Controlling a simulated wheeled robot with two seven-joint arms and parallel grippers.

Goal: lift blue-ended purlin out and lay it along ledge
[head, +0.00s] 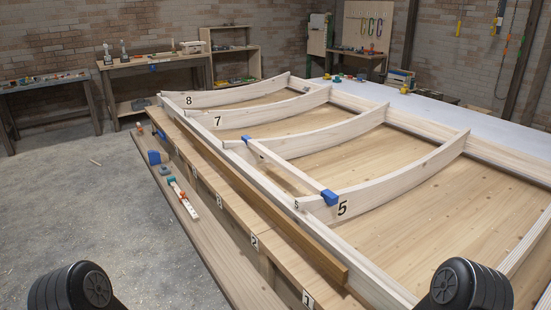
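The purlin (287,169) is a pale bar with a blue cap at each end. One blue end (330,198) is at the curved rib marked 5 (405,175); the other blue end (248,140) is at the rib before it (320,138). The bar spans between these ribs, close to the frame's near-left side. The ledge (231,213) is a long wooden board with number labels, running along the outside of that side. Neither gripper is in view; only dark rounded parts of my two arms show at the bottom corners.
A darker brown strip (270,208) runs along the ledge's inner edge. A lower shelf (192,233) holds a blue block (154,157) and a tool with coloured parts (182,196). Further ribs marked 7 (260,115) and 8 (230,95) stand behind. Open floor lies left.

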